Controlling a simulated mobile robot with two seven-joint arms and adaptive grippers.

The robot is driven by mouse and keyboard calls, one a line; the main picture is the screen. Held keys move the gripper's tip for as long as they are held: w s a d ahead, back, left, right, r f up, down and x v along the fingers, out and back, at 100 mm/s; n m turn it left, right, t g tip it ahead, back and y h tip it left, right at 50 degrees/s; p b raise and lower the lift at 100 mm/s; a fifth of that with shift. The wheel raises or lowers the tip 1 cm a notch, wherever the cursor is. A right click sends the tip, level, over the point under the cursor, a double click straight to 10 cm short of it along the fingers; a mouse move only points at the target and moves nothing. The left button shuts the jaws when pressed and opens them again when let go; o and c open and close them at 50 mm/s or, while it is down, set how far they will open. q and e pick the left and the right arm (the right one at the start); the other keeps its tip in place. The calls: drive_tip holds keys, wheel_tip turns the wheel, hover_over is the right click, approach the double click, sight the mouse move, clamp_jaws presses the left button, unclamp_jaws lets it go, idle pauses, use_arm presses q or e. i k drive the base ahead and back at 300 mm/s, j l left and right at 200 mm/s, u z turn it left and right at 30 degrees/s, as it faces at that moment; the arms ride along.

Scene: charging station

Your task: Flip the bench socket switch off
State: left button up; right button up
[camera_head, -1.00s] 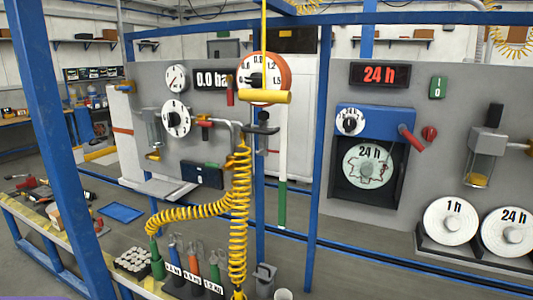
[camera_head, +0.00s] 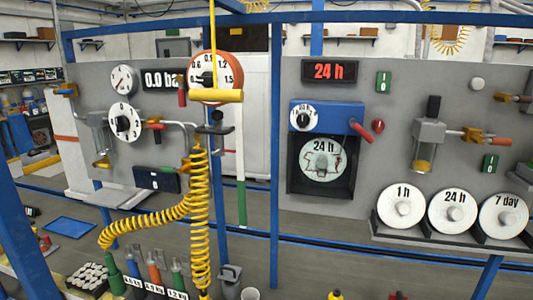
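No switch in view can be told for certain as the bench socket switch. A green I/O switch (camera_head: 383,82) is on the grey panel right of the red 24 h display. A second green switch (camera_head: 490,163) is lower on the right part of the panel, above the round dials; its marking is small. A dark box (camera_head: 156,179) with a 0 on its front and a green strip is at the lower left of the panel. Neither of my grippers is in view.
A blue chart recorder (camera_head: 327,115) is mid-panel. A coiled yellow hose (camera_head: 199,225) hangs in front. A blue post (camera_head: 275,150) crosses the view. Floor between bench and panel looks open.

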sight(490, 164)
drive_tip(key=z, duration=1.35)
